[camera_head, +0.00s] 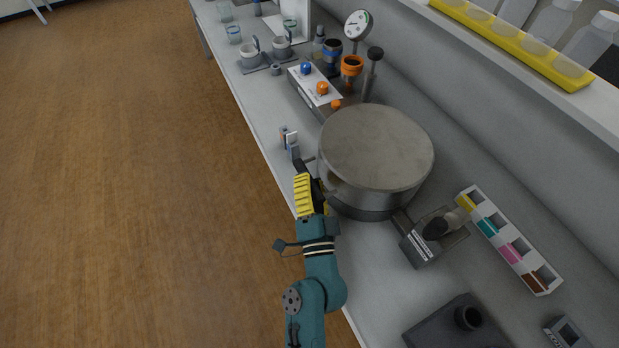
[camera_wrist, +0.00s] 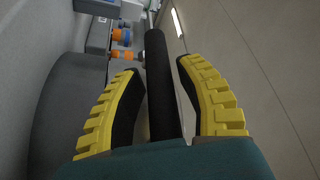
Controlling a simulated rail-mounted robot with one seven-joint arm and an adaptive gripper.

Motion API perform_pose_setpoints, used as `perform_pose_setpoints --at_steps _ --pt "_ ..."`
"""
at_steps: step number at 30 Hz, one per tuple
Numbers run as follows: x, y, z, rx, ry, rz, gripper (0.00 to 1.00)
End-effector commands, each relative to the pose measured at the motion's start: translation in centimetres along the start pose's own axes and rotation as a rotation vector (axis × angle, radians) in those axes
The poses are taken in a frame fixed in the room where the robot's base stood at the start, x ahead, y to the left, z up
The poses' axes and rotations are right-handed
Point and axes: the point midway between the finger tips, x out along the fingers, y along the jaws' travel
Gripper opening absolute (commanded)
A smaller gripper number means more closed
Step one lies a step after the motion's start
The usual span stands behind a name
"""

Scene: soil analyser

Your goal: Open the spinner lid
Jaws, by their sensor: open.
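The spinner (camera_head: 345,190) is a large round metal drum on the bench. Its grey lid (camera_head: 378,145) lies flat on top and looks closed. A dark handle (camera_head: 301,166) sticks out at the drum's left side, near the bench's front edge. My gripper (camera_head: 308,183) is beside the drum at this handle, with its yellow-backed fingers open. In the wrist view, the black bar of the handle (camera_wrist: 157,55) runs between the two spread fingers (camera_wrist: 158,75). A gap shows beside the bar at the right finger; contact on the left cannot be told.
A small holder (camera_head: 290,143) stands just beyond the handle. A box with blue and orange knobs (camera_head: 312,85) stands behind the drum. A dark device (camera_head: 425,240) and a tray of coloured compartments (camera_head: 508,240) are to the right. Open floor (camera_head: 130,180) lies left.

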Motion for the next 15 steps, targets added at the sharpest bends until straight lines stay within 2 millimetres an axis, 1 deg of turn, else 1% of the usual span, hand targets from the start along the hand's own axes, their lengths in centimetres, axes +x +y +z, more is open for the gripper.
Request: perform_pose_setpoints --at_steps 6,7,13,15 --pt "0.08 0.01 0.02 0.0 0.0 0.0 0.36" --pt "0.08 0.01 0.02 0.0 0.0 0.0 0.38" --pt "0.06 0.01 0.02 0.0 0.0 0.0 0.0" --pt "0.05 0.01 0.01 0.0 0.0 0.0 0.0"
